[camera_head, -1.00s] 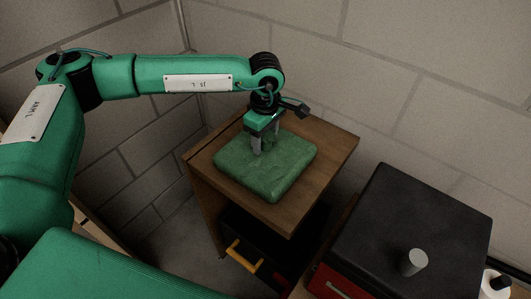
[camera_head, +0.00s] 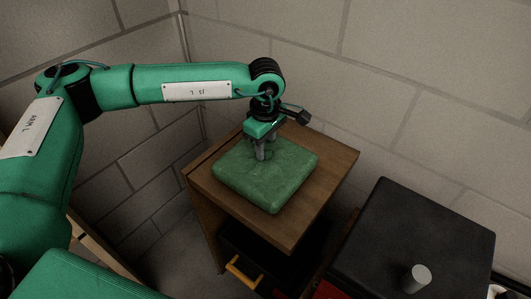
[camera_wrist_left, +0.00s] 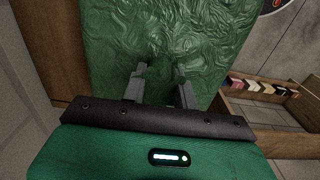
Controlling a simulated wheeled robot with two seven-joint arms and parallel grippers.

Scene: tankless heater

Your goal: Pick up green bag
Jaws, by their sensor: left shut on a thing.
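The green bag (camera_head: 282,184) is a flat, rounded, cushion-like block lying on top of the wooden cabinet in the head view. My left gripper (camera_head: 265,156) points down onto its upper back part, with its fingers close together and shut on the bag's top. In the left wrist view the bag (camera_wrist_left: 170,35) fills the upper middle, with a wrinkled surface, and the two fingers of my left gripper (camera_wrist_left: 161,75) press against it. The fingertips are partly sunk in the bag. I see no clear gap between bag and cabinet top. My right gripper is not in view.
The wooden cabinet (camera_head: 318,197) stands by the block wall, with a dark drawer and yellow handle (camera_head: 242,272) below. A black-topped box (camera_head: 420,240) with a grey knob is at right. The left wrist view shows an open wooden tray (camera_wrist_left: 262,105) holding small items.

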